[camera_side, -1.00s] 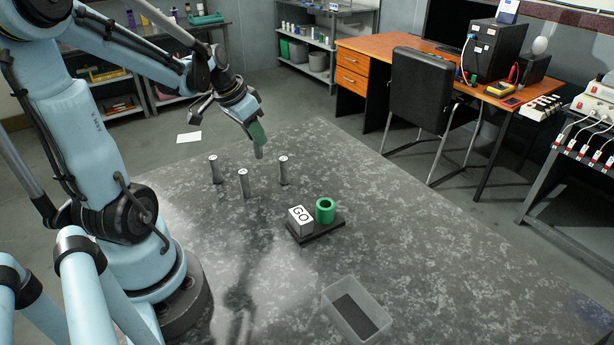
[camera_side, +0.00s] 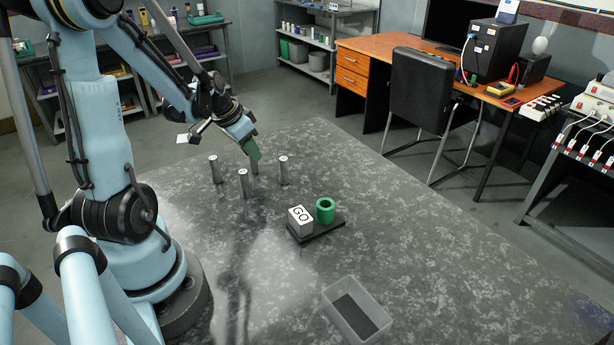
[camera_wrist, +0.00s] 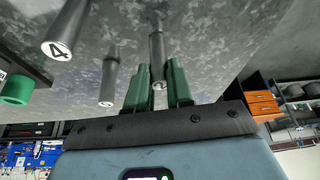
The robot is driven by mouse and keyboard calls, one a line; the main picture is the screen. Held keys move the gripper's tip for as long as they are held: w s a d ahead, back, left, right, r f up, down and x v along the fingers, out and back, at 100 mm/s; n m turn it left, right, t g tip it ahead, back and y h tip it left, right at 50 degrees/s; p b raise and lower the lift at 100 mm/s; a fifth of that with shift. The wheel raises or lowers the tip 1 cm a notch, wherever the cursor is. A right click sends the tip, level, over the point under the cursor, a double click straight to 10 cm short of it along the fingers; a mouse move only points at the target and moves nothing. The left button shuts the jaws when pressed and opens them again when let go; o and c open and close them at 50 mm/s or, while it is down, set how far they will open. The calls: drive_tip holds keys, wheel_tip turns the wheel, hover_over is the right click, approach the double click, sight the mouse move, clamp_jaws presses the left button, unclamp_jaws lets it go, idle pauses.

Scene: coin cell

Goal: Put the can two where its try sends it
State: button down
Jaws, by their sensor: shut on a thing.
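My gripper (camera_side: 252,154) has green fingers and is shut on a grey can (camera_side: 255,168), which hangs upright below them, low over or on the table; I cannot tell if it touches. In the wrist view the held can (camera_wrist: 157,47) is between the fingers (camera_wrist: 159,85); its white end label is too small to read surely. Three other grey cans stand nearby: a left can (camera_side: 215,170), a front can (camera_side: 244,186) and a right can (camera_side: 283,172). The wrist view shows a can marked 4 (camera_wrist: 68,30) and another can (camera_wrist: 109,78) with an unclear number.
A dark base (camera_side: 318,231) carries a block marked GO (camera_side: 300,219) and a green ring-shaped holder (camera_side: 325,211), seemingly empty. A clear bin (camera_side: 338,317) with a dark floor stands at the front. The table's right side is free.

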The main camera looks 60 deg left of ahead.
drive_tip(key=shift+f, duration=0.15)
drive_tip(key=c, duration=1)
unclamp_jaws()
drive_tip(key=v, duration=1.2)
drive_tip(key=w+d+t, duration=0.1)
drive_tip(key=d, duration=0.6)
drive_tip(key=w+d+t, duration=0.1)
drive_tip(key=w+d, duration=0.1)
drive_tip(key=d, duration=0.6)
drive_tip(key=w+d+f+m, duration=0.1)
drive_tip(key=d, duration=0.7)
drive_tip(key=shift+w+d+f+t, duration=0.1)
drive_tip(key=shift+w+t, duration=0.1)
drive_tip(key=shift+t, duration=0.2)
